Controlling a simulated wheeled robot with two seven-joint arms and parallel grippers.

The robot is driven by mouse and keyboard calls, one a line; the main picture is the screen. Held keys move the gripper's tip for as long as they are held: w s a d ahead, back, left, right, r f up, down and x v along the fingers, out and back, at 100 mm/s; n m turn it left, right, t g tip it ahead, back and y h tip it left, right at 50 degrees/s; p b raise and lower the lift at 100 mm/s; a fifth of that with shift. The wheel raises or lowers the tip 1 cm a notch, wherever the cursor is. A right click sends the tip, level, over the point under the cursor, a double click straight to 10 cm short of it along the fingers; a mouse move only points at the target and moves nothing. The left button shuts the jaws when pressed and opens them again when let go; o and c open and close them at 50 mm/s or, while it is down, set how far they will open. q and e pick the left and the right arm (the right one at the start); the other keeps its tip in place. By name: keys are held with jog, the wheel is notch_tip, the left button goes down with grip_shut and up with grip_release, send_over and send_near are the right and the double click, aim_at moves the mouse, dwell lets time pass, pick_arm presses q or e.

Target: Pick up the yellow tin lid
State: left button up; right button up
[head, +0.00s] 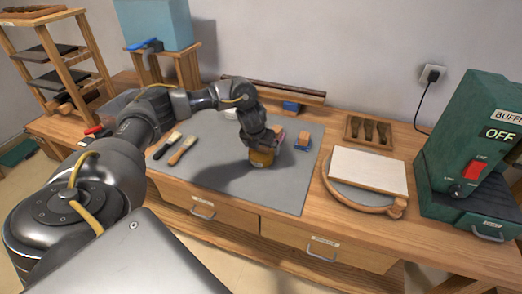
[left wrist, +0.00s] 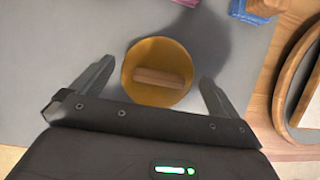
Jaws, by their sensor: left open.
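The yellow tin lid (left wrist: 157,93) is round, with a wooden bar handle (left wrist: 160,78) across its top. In the left wrist view it sits between the two spread fingers of my left gripper (left wrist: 150,92), which is open and points down over it. A gap shows between the lid and each finger. In the head view the lid's yellow-brown side (head: 262,158) shows just under my left gripper (head: 258,143) on the grey mat (head: 285,185), and its top is partly hidden by the gripper. My right gripper is in neither view.
Two brushes (head: 181,150) lie on the mat to the left. Small blue and orange blocks (head: 303,140) stand right of the gripper. A round board with a pale slab (head: 368,168) and a green buffer machine (head: 470,150) are further right. The mat's front is clear.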

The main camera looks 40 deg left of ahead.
pick_arm(q)
jog(key=shift+w+a+f, duration=0.1)
jog(key=shift+w+f, duration=0.1)
jog(key=shift+f, duration=0.3)
jog(key=c, duration=0.8)
jog(key=shift+r, duration=0.1)
